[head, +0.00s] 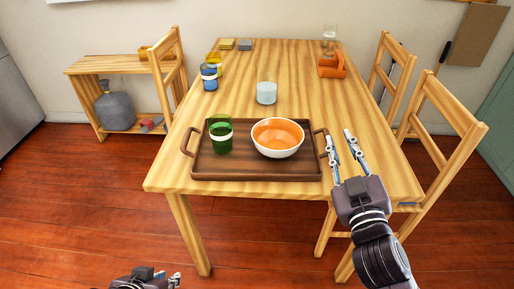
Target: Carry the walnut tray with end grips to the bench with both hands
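The walnut tray (222,170) lies flat near the front edge of the wooden table, with a grip at its left and right ends. It holds a green cup (220,138) with a pale band and a white bowl (278,150) with an orange inside. My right gripper (339,135) is open, its fingers beside the tray's right end grip; I cannot tell whether they touch it. My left gripper (172,279) is low at the bottom edge, away from the tray and partly cut off. The wooden bench (103,65) stands against the wall at left.
A clear glass (266,93), blue jar (209,78), yellow cup (213,60) and orange caddy (332,67) stand on the table (300,60). Chairs (447,125) flank it. A small box is on the bench top; a grey jug (115,108) is below. Floor at front left is clear.

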